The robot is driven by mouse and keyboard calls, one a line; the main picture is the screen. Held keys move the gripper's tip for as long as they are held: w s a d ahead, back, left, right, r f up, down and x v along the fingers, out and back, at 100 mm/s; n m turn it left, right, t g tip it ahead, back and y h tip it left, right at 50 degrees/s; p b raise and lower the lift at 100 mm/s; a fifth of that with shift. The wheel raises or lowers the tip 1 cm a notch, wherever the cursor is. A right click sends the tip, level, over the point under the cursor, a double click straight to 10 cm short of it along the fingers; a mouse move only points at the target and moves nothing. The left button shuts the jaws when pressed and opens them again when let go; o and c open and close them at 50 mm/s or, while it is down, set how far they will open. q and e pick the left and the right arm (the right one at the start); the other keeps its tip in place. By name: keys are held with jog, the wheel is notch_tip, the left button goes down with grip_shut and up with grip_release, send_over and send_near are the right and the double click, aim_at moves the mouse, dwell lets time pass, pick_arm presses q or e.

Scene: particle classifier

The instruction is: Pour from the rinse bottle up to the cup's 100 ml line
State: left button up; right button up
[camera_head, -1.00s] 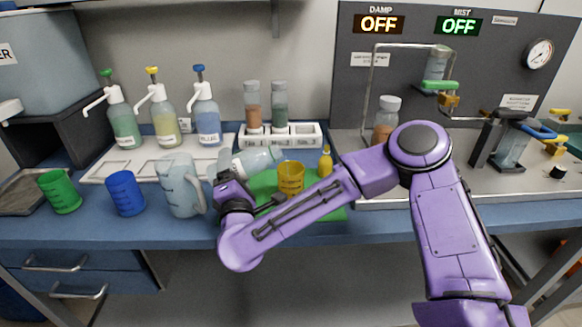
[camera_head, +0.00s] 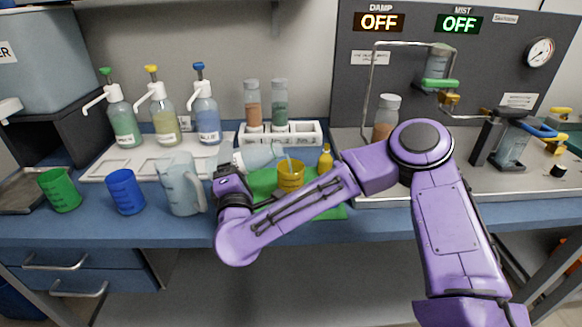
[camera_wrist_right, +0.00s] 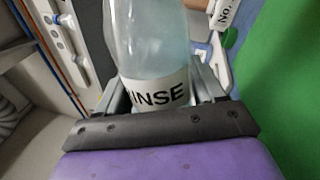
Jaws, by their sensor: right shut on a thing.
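The rinse bottle (camera_head: 258,156) is a clear, pale bottle held tipped on its side, its mouth toward the right over the yellow cup (camera_head: 291,177). A thin stream shows between its mouth and the cup. The cup stands upright on a green mat (camera_head: 334,211); its level and 100 ml line are too small to read. My right gripper (camera_head: 226,170) is shut on the bottle, left of the cup. In the right wrist view, the bottle's label (camera_wrist_right: 158,92) reads "INSE", between the jaws (camera_wrist_right: 165,100). My left gripper is not in view.
A clear pitcher (camera_head: 180,184) stands close left of my right gripper, with a blue cup (camera_head: 126,192) and green cup (camera_head: 59,190) farther left. A small yellow bottle (camera_head: 326,159) stands behind right of the yellow cup. A white rack (camera_head: 308,134) holds two vials behind.

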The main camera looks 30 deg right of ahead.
jog(key=shift+s+d+r+m+h+b, duration=0.1)
jog(key=shift+r+m+h+b, duration=0.05)
jog(key=shift+r+m+b, duration=0.35)
jog(key=shift+d+r+m+h+b, duration=0.1)
jog(key=shift+r+m+h+b, duration=0.05)
jog(key=shift+r+m+b, duration=0.3)
dwell(1.6)
